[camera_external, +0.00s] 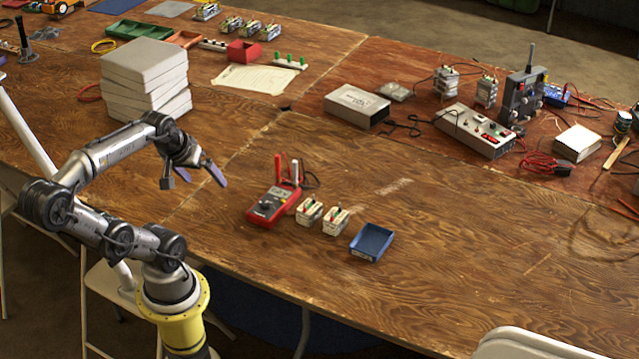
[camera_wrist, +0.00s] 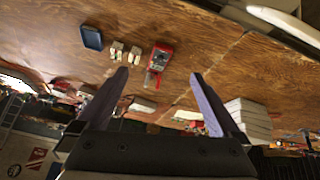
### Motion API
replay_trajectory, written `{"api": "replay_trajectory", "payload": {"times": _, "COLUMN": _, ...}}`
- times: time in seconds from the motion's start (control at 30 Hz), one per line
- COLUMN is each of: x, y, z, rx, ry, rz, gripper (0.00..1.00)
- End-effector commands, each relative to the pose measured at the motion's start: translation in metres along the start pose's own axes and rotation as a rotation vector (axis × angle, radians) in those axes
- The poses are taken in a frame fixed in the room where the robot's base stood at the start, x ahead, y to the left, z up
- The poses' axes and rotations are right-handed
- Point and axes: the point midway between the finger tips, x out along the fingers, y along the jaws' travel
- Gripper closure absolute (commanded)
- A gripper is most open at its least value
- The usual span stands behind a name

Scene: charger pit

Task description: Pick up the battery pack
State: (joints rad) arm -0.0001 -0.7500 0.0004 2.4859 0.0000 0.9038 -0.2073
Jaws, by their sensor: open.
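Two small whitish blocks with coloured tops, which look like battery packs, stand side by side on the wooden table: a left one (camera_external: 309,211) and a right one (camera_external: 335,221). They also show small in the wrist view, as one pack (camera_wrist: 116,50) and the other pack (camera_wrist: 135,54). My gripper (camera_external: 194,179) is open and empty in the air above the table, to the left of the packs and well apart from them. In the wrist view my gripper (camera_wrist: 160,78) shows two purple fingers spread wide with nothing between them.
A red meter (camera_external: 270,206) with upright probes stands just left of the packs, and an empty blue tray (camera_external: 371,242) just right. A stack of white boxes (camera_external: 145,75) stands behind my arm. More similar packs (camera_external: 231,25) stand at the back. The table's front right is clear.

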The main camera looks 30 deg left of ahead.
Motion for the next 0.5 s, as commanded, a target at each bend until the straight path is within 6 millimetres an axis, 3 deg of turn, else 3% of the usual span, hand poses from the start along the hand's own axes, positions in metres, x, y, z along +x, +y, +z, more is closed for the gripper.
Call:
{"api": "replay_trajectory", "payload": {"times": 0.1, "x": -0.014, "y": 0.006, "z": -0.028, "rx": -0.204, "ry": 0.043, "rz": 0.014, "gripper": 0.00}}
{"api": "replay_trajectory", "payload": {"times": 0.27, "x": -0.017, "y": 0.019, "z": -0.079, "rx": -0.494, "ry": 0.030, "rz": 0.021, "gripper": 0.00}}
{"api": "replay_trajectory", "payload": {"times": 0.37, "x": -0.008, "y": 0.031, "z": -0.115, "rx": -0.675, "ry": 0.001, "rz": 0.014, "gripper": 0.00}}
{"api": "replay_trajectory", "payload": {"times": 0.5, "x": 0.020, "y": 0.049, "z": -0.163, "rx": -0.894, "ry": -0.049, "rz": -0.012, "gripper": 0.00}}
